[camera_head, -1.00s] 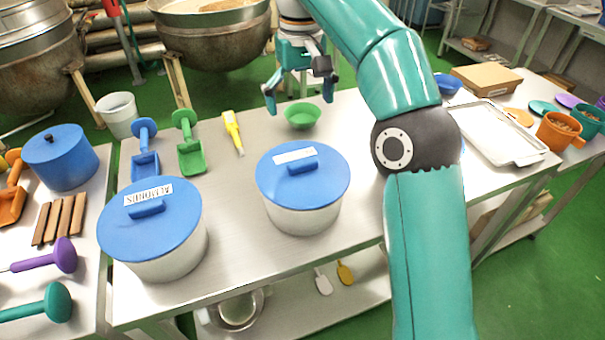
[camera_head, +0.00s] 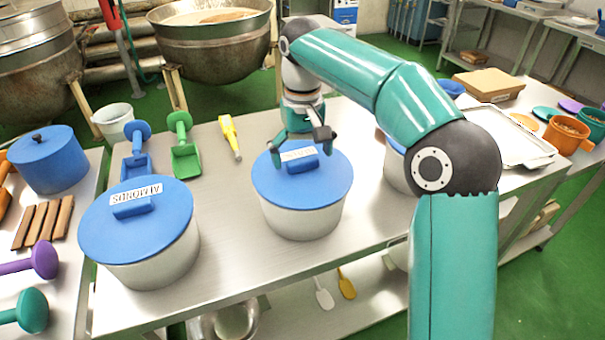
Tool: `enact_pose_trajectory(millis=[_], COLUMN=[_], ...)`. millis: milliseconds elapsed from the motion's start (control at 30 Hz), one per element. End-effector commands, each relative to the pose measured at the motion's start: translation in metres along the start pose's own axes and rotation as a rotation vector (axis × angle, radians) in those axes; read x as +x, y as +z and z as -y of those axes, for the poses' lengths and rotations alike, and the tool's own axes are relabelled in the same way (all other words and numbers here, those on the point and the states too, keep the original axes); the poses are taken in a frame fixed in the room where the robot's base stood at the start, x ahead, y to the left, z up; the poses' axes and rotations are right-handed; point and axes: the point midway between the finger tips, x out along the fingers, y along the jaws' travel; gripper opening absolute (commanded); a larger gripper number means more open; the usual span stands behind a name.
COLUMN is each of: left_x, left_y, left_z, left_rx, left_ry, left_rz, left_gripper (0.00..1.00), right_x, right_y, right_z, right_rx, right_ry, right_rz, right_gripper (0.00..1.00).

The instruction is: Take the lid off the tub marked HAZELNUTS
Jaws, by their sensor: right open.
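A white tub (camera_head: 303,219) with a blue lid (camera_head: 325,186) stands mid-table. Its lid has a raised blue handle (camera_head: 303,164) and a white label (camera_head: 298,153), whose writing I cannot read. My right gripper (camera_head: 301,152) is open, its fingers around the back part of this lid near the handle and label. I cannot tell whether they touch. A second tub (camera_head: 150,268) to the left has a blue lid labelled ALMONDS. A third pale tub (camera_head: 398,175) shows partly behind my right arm; its label is hidden. My left gripper is out of view.
A blue scoop (camera_head: 136,160), a green scoop (camera_head: 185,158) and a yellow tool (camera_head: 230,135) lie behind the tubs. A metal tray (camera_head: 525,150) and orange mug (camera_head: 567,136) are at right. Bare table lies between the two front tubs.

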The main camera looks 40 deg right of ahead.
Motion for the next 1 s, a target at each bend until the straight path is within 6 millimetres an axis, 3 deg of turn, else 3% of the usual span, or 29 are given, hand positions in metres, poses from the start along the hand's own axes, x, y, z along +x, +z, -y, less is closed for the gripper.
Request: enact_pose_trajectory(millis=[267, 667, 1000], left_x=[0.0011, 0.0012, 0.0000], left_y=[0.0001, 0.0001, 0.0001], left_z=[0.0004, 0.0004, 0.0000], left_rx=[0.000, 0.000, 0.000], left_ry=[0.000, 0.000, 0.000], left_rz=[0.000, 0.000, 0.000], left_gripper=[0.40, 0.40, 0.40], right_x=[0.0045, 0.0045, 0.0011], right_y=[0.0003, 0.0002, -0.0002], right_z=[-0.0001, 0.0001, 0.0004], right_rx=[0.000, 0.000, -0.001], right_ry=[-0.001, 0.000, -0.001], right_rz=[-0.001, -0.001, -0.002], right_gripper=[1.00, 0.37, 0.37])
